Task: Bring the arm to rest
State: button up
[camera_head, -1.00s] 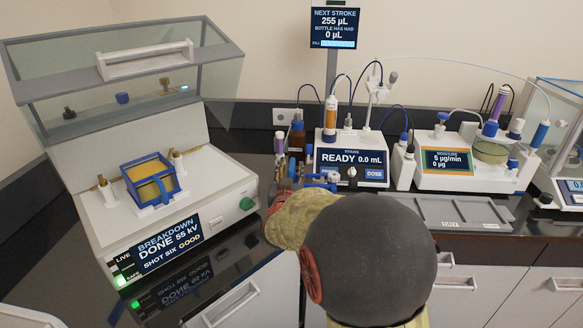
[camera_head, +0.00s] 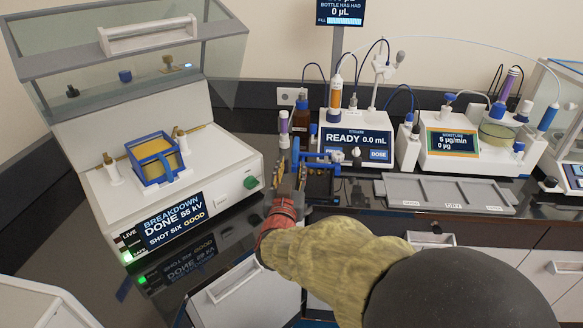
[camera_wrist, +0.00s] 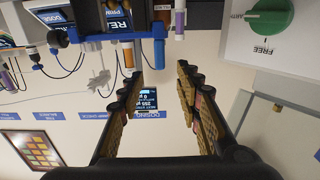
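My arm reaches in from the lower right of the head view, its wrist at the front edge of the dark counter. My gripper (camera_head: 286,178) is beyond it, over the counter between the breakdown tester (camera_head: 165,190) and the titrator (camera_head: 355,140). Its tips are partly hidden there. In the wrist view my gripper (camera_wrist: 157,68) has its two fingers well apart with nothing between them. The wrist picture is upside down. The tester's green knob (camera_wrist: 268,17) shows at its upper right.
A blue bracket (camera_head: 316,160) stands close to my gripper. The tester holds a blue-framed cup of yellow oil (camera_head: 154,158) and reads done, 55 kV. A grey tray (camera_head: 445,191) lies right of my gripper. A moisture meter (camera_head: 455,145) and a balance (camera_head: 565,160) stand farther right.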

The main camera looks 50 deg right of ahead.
dwell(0.3)
jog(key=w+a+r+n+t+y+p, duration=0.1)
jog(key=w+a+r+n+y, duration=0.1)
jog(key=w+a+y, duration=0.3)
jog(key=w+a+r+n+t+y+p, duration=0.1)
jog(key=a+n+t+y, duration=0.1)
jog(key=a, duration=0.6)
jog(key=s+a+r+n+g+y+p, duration=0.1)
jog(key=a+n+y, duration=0.15)
jog(key=a, duration=0.35)
jog(key=s+a+n+g+y+p, duration=0.1)
jog(key=s+a+y, duration=0.1)
jog(key=a+y, duration=0.3)
jog(key=s+a+n+g+p, duration=0.1)
jog(key=s+a+g, duration=0.2)
jog(key=s, duration=0.5)
jog(key=s+a+n+g+p, duration=0.2)
jog(key=s+a, duration=0.3)
jog(key=s, duration=0.4)
jog(key=shift+s+g, duration=0.15)
jog(key=shift+g, duration=0.35)
